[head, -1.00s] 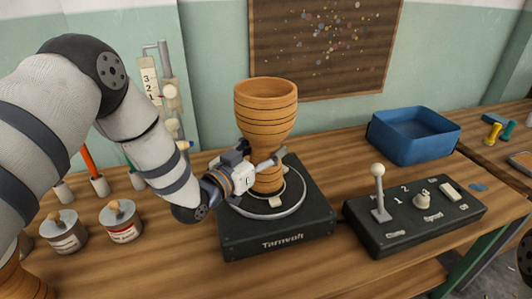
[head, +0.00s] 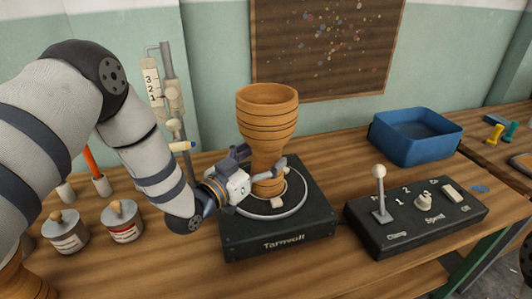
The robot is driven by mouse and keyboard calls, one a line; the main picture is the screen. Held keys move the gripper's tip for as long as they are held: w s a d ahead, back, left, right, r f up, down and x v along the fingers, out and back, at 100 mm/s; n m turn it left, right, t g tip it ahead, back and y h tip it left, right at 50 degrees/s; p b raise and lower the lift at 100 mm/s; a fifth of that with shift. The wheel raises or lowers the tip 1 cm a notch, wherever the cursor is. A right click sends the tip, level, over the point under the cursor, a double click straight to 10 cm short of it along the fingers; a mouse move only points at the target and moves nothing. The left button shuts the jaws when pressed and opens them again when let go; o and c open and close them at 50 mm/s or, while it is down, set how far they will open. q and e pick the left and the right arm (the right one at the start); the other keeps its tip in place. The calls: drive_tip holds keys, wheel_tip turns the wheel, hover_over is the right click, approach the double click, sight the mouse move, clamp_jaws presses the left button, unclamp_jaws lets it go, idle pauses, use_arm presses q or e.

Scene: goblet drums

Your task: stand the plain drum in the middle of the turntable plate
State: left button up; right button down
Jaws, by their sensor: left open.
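The plain drum (head: 267,110), a tan wooden goblet with dark ring lines, stands upright, wide bowl up, on the round turntable plate (head: 291,203). The plate sits on a black base (head: 280,243). The drum's foot looks close to the middle of the plate; my gripper hides part of it, so exact centring cannot be told. My left gripper (head: 258,166) is open at the drum's narrow lower part, with one finger on each side; contact cannot be told.
A black control box (head: 415,215) with a lever (head: 380,190) stands right of the turntable. A blue bin (head: 415,136) is behind it. Two cans (head: 122,222) stand at left. A gauge post (head: 170,100) rises behind my left arm. An orange-brown object (head: 22,282) shows at lower left.

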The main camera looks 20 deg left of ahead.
use_arm(q)
drive_tip(key=p+v, duration=0.1)
drive_tip(key=v, duration=0.9)
drive_tip(key=shift+s, duration=0.1)
